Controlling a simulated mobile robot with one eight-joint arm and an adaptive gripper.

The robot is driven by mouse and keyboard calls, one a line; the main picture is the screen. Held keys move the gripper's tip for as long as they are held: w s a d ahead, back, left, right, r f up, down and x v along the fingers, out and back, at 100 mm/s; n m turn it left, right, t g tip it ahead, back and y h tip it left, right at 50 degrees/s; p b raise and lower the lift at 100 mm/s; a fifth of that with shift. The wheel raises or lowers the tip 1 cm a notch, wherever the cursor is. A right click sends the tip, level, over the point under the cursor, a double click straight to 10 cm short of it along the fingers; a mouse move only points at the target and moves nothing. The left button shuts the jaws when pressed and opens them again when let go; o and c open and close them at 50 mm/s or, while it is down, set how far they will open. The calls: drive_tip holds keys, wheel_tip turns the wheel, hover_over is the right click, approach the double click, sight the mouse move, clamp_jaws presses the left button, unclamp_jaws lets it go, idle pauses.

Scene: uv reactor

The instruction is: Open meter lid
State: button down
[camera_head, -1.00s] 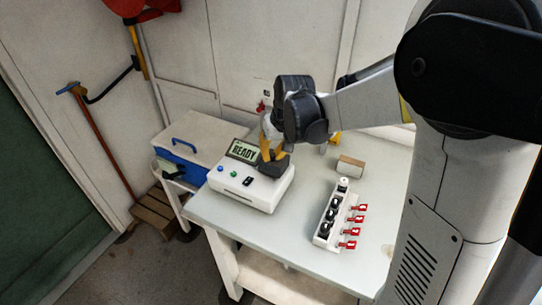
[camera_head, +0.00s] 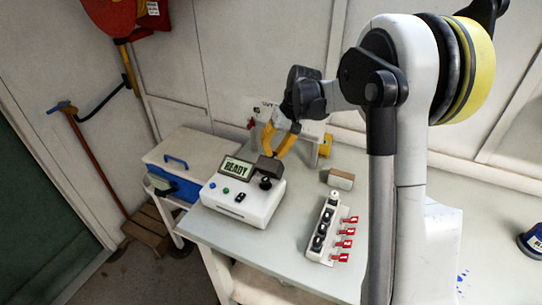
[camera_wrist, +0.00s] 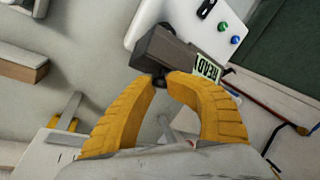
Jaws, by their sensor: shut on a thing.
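The meter (camera_head: 235,207) is a white box on the table with a "READY" display, coloured buttons and a black switch. Its dark grey lid (camera_head: 267,166) stands raised and tilted at the back right, with a black round part (camera_head: 265,183) uncovered in front of it. My gripper (camera_head: 277,150) has yellow fingers and is behind the lid, shut at its edge. In the wrist view the fingertips (camera_wrist: 167,78) meet at a small dark knob (camera_wrist: 159,82) on the lid (camera_wrist: 165,48). The fingers partly hide the knob.
A white rack with several black-capped vials and red tags (camera_head: 325,232) stands right of the meter. A small cardboard-coloured box (camera_head: 341,179) is behind it. A blue cooler box (camera_head: 181,165) is to the left. A white device with a yellow part (camera_head: 325,146) stands behind my gripper.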

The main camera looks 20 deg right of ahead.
drive_tip(key=shift+w+d+f+g+y, duration=0.45)
drive_tip(key=shift+w+d+y, duration=0.05)
drive_tip(key=shift+w+d, duration=0.1)
drive_tip(key=shift+w+d+f+g+y, duration=0.4)
drive_tip(key=shift+w+d+g+y, duration=0.05)
drive_tip(key=shift+w+d+y, duration=0.1)
